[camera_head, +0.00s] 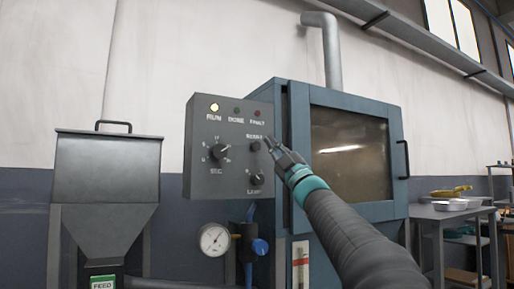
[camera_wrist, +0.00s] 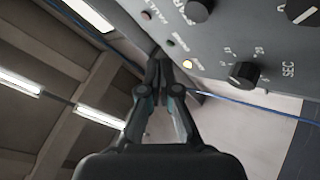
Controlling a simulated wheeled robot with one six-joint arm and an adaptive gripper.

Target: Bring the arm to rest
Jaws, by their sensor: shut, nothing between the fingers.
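My gripper (camera_head: 273,149) is shut and empty at the end of my raised arm. In the head view its tip is in front of the right edge of the grey control box (camera_head: 195,150), close to the small dark button under the label there; I cannot tell whether it touches. In the wrist view the shut fingers (camera_wrist: 160,68) point toward the box's lamps and the panel fills the upper right. The yellow RUN lamp (camera_head: 214,107) is lit. The DONE lamp (camera_head: 237,110) and FAULT lamp (camera_head: 258,113) look dark.
A blue cabinet with a window (camera_head: 349,155) stands behind my arm. A grey hopper (camera_head: 107,170) is at the left. A pressure gauge (camera_head: 214,239) and blue valve (camera_head: 260,247) hang below the box. A table (camera_head: 440,212) with trays stands at the right.

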